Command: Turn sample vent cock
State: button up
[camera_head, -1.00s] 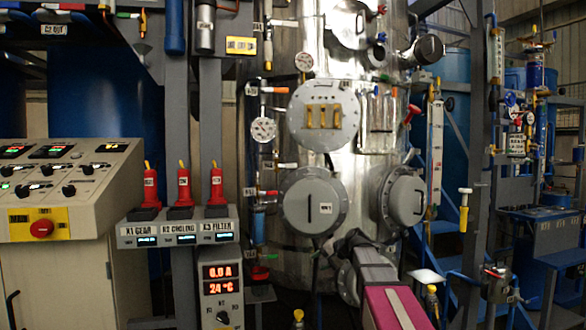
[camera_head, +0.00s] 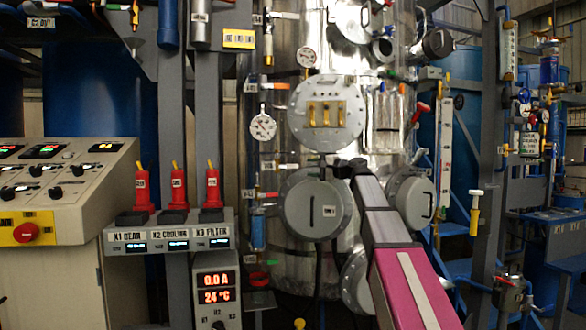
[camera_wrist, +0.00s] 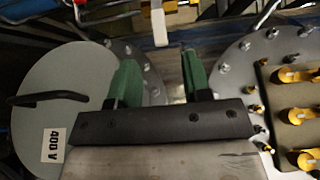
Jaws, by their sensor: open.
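No readable label in view marks the sample vent cock. A small white-handled cock (camera_head: 285,166) sits on the left side of the steel column, between the upper and lower flanges. In the wrist view a white handle (camera_wrist: 158,25), seemingly the same one, lies beyond my fingertips. My gripper (camera_wrist: 160,62) is open and empty, its two green fingers apart, with a clear gap to that handle. In the head view my arm's end (camera_head: 350,167) is in front of the column between the flanges, and the fingers are hard to make out.
The lower flange (camera_head: 315,205), marked 400 V in the wrist view, is close on one side of my gripper. The upper flange (camera_head: 326,112) with yellow handles is on the other. Several gauges and small cocks line the column's left. A control console (camera_head: 60,190) stands left.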

aim_at(295, 166)
jog(key=x, duration=0.9)
jog(key=shift+f, duration=0.1)
grip_shut()
